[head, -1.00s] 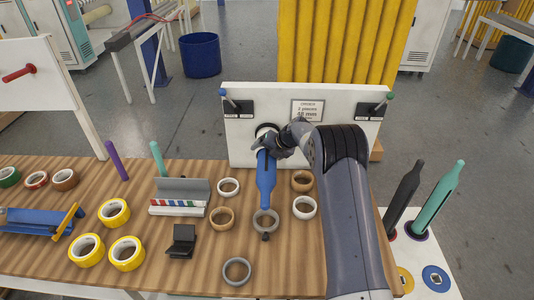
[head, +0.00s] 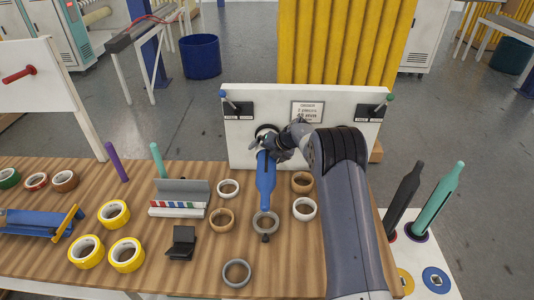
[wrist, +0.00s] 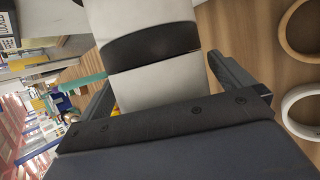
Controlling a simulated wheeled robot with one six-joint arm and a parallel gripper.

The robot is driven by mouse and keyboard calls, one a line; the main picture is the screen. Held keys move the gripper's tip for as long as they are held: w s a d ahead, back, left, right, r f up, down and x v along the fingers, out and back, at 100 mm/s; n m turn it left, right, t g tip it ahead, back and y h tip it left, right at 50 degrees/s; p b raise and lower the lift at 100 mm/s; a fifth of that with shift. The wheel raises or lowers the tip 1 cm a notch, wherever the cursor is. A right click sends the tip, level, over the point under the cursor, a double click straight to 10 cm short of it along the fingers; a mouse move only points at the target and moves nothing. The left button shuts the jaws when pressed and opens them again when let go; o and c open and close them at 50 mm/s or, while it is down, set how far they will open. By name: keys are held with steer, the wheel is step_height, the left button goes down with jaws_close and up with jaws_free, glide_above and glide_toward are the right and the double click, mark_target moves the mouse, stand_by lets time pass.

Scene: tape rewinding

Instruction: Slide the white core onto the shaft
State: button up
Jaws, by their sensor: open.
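The blue shaft (head: 265,185) has a bottle-like shape and points from the white panel toward the viewer. My gripper (head: 268,148) is at its panel end, close to the panel. In the wrist view, my open gripper (wrist: 165,95) has its fingers on either side of a pale, round-sided body with a dark band (wrist: 150,45). This may be the white core, but I cannot tell whether it is around the shaft. My gripper and arm hide most of that spot in the head view. White rings lie on the table left (head: 228,188) and right (head: 304,208) of the shaft.
The white panel (head: 245,150) stands at the table's back edge. A grey ring (head: 265,222) lies near the shaft's narrow end; another (head: 237,272) is nearer the front. Brown rings (head: 221,219) lie around. A grey-and-white rack (head: 180,195) is at left. Black and teal shafts stand at right.

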steer(key=b+v, duration=0.2)
steer(key=v, duration=0.8)
steer(key=shift+d+r+b, duration=0.2)
steer(key=shift+r+b, duration=0.05)
steer(key=shift+b, duration=0.1)
steer(key=shift+s, duration=0.15)
steer(key=shift+c, duration=0.2)
stand_by(0.4)
